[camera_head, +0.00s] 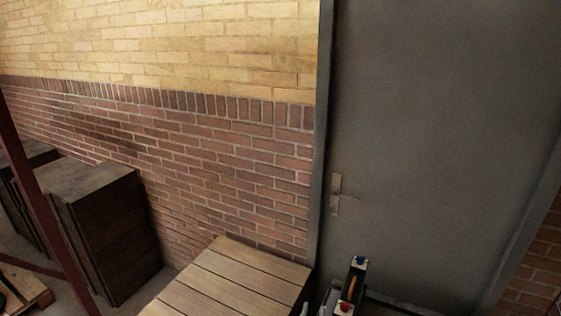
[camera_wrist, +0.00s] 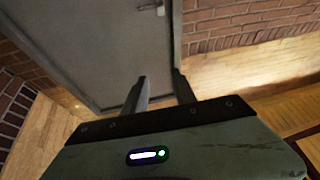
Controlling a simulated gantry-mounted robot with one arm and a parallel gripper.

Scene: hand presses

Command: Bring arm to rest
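My gripper (camera_wrist: 160,78) shows in the wrist view, with its two dark fingers spread apart. Nothing is between them; I see the grey door (camera_wrist: 122,45) and wall beyond. The gripper's grey-green body with a small lit indicator fills the bottom of that view. I cannot make out my gripper for sure in the head view. At the bottom of that view, right of centre, is a dark device (camera_head: 352,285) with blue and red caps, partly cut off by the frame; I cannot tell what it is.
A slatted wooden surface (camera_head: 232,281) stands by the brick wall (camera_head: 215,160) in the head view. The grey door (camera_head: 430,130) is shut, to its right. Dark boxes (camera_head: 115,235) stand at left behind a dark red post (camera_head: 42,205). Wooden surfaces also flank the wrist view.

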